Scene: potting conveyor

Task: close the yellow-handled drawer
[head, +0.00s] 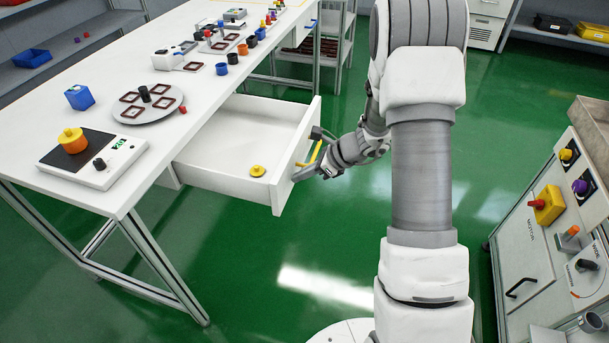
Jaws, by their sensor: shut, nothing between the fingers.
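The drawer (225,145) is pulled out from the right side of the white workbench in the head view. Its yellow handle (313,155) is on the front panel, which faces right. A small round yellow piece (257,171) lies inside on the drawer floor. My gripper (303,155) is shut and is at the drawer's front, right by the yellow handle. I cannot tell whether its fingers touch the handle or the panel. My wrist and arm come in from the right.
The workbench (130,75) carries a scale with an orange and yellow pot (73,140), a round turntable (150,108), a blue cube (79,97) and several small parts. A control cabinet (524,245) stands at right.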

